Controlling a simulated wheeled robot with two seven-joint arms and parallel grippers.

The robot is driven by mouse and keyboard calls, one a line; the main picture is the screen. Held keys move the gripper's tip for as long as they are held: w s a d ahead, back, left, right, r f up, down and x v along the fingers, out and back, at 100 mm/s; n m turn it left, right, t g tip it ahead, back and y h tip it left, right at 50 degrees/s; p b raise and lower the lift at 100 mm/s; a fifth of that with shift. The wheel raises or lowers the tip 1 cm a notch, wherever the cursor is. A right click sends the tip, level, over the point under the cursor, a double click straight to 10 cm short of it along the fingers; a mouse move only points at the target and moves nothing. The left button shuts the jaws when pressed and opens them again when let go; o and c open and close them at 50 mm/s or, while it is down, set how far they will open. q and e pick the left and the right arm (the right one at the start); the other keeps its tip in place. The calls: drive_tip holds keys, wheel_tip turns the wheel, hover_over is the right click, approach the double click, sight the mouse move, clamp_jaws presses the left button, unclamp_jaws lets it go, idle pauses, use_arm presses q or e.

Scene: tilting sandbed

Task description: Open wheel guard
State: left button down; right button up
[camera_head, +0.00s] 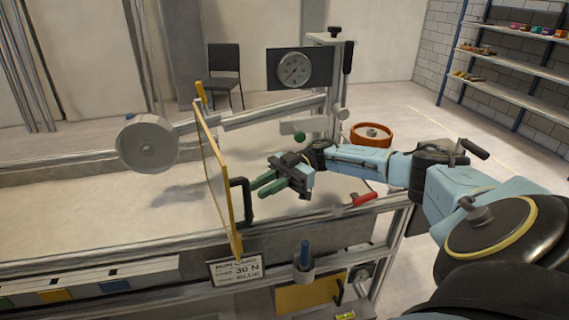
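The wheel guard (216,170) is a flat upright panel with a yellow frame, seen nearly edge-on at the centre-left of the head view. A black bar handle (247,202) sticks out from its right face. The grey wheel (148,144) hangs on an arm to the left of the panel, over the sand. My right gripper (256,189) reaches in from the right, with its green fingers a small gap apart and nothing seen between them. Its fingertips are close to the handle's right side; I cannot tell whether they touch it. My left gripper is out of view.
A metal rail (150,250) runs along the bed's front, with a run card (235,270) and a blue-handled tool in a holder (304,257). A red-handled lever (364,199) lies below my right forearm. A dial gauge (294,70) and orange-rimmed round container (371,135) stand behind.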

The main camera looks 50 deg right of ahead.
drive_tip(key=d+b, duration=0.2)
drive_tip(key=d, duration=0.6)
drive_tip(key=shift+s+d, duration=0.3)
